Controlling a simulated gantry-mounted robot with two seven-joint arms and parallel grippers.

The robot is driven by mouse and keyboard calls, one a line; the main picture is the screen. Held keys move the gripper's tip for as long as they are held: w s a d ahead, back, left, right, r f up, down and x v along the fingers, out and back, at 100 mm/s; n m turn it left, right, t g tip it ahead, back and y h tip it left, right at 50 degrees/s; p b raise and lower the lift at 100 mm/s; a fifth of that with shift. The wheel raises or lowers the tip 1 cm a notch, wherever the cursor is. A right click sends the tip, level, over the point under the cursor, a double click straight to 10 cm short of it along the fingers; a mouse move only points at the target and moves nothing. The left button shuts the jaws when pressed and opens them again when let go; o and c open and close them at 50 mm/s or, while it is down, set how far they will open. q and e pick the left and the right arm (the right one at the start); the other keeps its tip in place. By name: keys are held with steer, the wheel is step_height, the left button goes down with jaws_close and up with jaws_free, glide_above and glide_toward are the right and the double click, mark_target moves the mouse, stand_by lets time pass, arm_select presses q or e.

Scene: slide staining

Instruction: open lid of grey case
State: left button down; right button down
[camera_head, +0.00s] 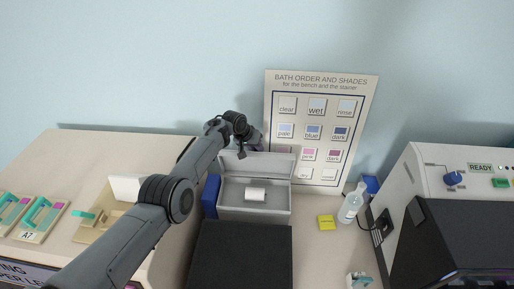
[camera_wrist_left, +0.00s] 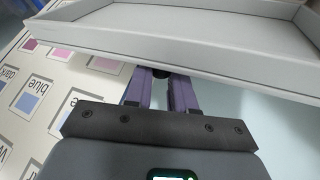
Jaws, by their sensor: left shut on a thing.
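The grey case (camera_head: 228,206) stands on the bench behind a black box, and its inside shows from above. Its lid (camera_head: 268,166) is raised, tilted up at the back edge. A white roll-like object (camera_head: 255,194) lies inside the case. My left gripper (camera_head: 243,144) is behind the lid's raised edge, with its fingertips hidden in the head view. In the left wrist view, the pale lid (camera_wrist_left: 200,50) fills the top, and the purple-grey fingers (camera_wrist_left: 162,85) are shut on a small dark part at its edge, mostly hidden. My right gripper is not in view.
A bath order chart (camera_head: 320,122) stands behind the case to the right. A bottle (camera_head: 350,206) and a yellow block (camera_head: 327,222) are on the right. A blue item (camera_head: 210,196) touches the case's left side. The black box (camera_head: 240,255) stands in front.

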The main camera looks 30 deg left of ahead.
arm_select(q)
steer(key=shift+a, duration=0.15)
steer(key=c, duration=1)
jaws_free()
steer(key=shift+a, duration=0.1)
steer(key=shift+r, duration=0.1)
steer(key=shift+s+r+p, duration=0.2)
steer(key=shift+r+p, duration=0.35)
steer(key=shift+p, duration=0.1)
steer(key=p+v, duration=0.2)
steer(key=v, duration=0.5)
steer(key=shift+s+r, duration=0.15)
steer(key=shift+r, duration=0.15)
steer(key=shift+v, duration=0.85)
steer(key=shift+s, duration=0.1)
